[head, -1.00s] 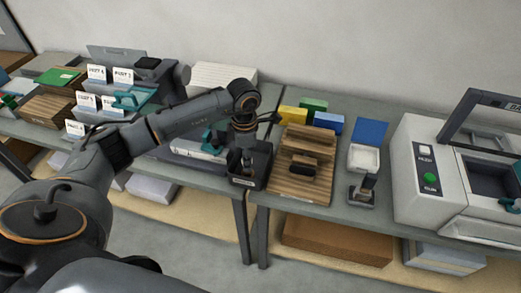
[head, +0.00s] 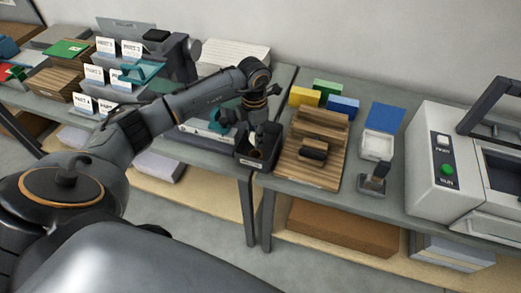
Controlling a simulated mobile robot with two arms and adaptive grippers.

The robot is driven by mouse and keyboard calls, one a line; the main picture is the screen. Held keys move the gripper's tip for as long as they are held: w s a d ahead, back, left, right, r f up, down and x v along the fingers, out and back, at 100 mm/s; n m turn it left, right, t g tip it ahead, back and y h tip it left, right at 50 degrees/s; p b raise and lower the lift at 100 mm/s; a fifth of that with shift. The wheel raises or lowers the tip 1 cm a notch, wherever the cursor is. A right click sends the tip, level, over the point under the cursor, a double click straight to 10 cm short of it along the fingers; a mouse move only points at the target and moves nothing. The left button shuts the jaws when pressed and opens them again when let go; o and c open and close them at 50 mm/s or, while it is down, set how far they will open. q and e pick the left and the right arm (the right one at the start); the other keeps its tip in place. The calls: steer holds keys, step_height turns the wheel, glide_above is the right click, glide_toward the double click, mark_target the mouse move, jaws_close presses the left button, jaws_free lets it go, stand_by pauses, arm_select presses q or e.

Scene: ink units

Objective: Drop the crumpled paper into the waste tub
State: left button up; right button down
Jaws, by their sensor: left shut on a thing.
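The waste tub (head: 242,158) is a small dark open box with a pale label on its front, near the front edge of the bench. My left gripper (head: 258,143) points down at the tub's opening, with its fingertips at or just above the rim. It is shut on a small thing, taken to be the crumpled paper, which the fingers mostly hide. I cannot tell how deep the fingers reach. My right gripper is out of view.
A ribbed wooden stand (head: 302,170) is close on the tub's right, with yellow, green and blue blocks behind it. A white machine (head: 432,160) stands farther right. Card holders and trays (head: 90,88) fill the left bench. A white slatted block (head: 235,55) is behind my arm.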

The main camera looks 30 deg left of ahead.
arm_select(q)
steer(key=o, duration=0.8)
step_height(320, 180, up, 12)
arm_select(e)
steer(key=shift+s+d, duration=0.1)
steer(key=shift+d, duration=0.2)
